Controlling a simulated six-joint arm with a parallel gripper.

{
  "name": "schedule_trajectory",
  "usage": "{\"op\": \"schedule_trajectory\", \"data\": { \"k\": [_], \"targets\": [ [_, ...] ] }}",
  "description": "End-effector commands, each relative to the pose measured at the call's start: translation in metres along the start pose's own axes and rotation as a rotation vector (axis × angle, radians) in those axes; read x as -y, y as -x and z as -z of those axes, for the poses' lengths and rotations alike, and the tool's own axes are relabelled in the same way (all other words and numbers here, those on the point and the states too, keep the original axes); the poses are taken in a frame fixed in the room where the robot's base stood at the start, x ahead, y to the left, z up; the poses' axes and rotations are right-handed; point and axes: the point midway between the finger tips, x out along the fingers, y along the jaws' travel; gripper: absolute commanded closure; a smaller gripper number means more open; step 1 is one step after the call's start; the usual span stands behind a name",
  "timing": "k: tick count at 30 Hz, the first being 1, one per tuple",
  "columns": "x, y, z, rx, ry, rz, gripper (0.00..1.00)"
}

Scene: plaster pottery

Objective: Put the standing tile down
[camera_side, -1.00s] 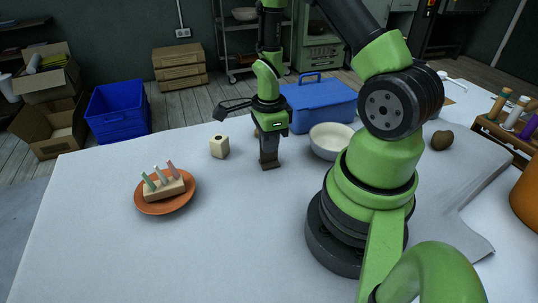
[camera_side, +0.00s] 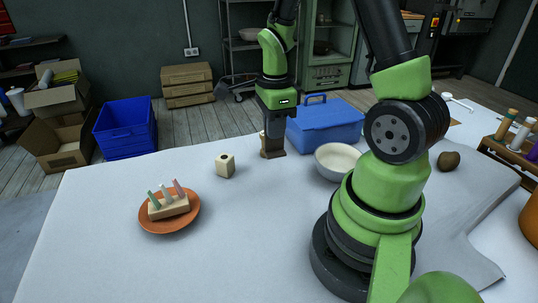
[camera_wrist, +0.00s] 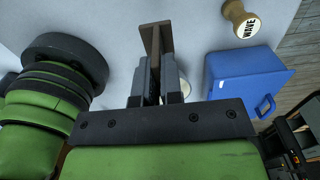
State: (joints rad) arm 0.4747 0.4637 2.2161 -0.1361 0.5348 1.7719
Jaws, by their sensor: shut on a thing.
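My gripper (camera_wrist: 154,75) is shut on a brown tile (camera_wrist: 155,40), which sticks out beyond the fingertips in the wrist view. In the side view my gripper (camera_side: 273,130) points straight down near the back of the white-covered table, with the brown tile (camera_side: 272,154) at its lower end. The tile looks upright there. I cannot tell whether its lower edge touches the table. The fingers hide part of the tile in both views.
A blue lidded box (camera_side: 325,128) and a cream bowl (camera_side: 336,161) stand close on the right. A pale block (camera_side: 225,165) is to the left, and an orange plate (camera_side: 150,226) holds a rack of sticks. A WAVE stamp (camera_wrist: 243,18) is nearby.

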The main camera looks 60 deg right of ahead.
Motion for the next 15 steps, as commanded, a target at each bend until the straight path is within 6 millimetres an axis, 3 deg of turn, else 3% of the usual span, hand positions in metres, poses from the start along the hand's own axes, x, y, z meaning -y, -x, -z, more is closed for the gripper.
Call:
{"op": "schedule_trajectory", "data": {
  "k": [5,9,15],
  "targets": [
    [-0.015,0.009,-0.026,0.0,0.133,0.0,1.0],
    [-0.043,0.01,-0.062,0.0,0.34,-0.001,1.0],
    [-0.089,0.011,-0.1,0.001,0.622,-0.001,1.0]
  ]
}}
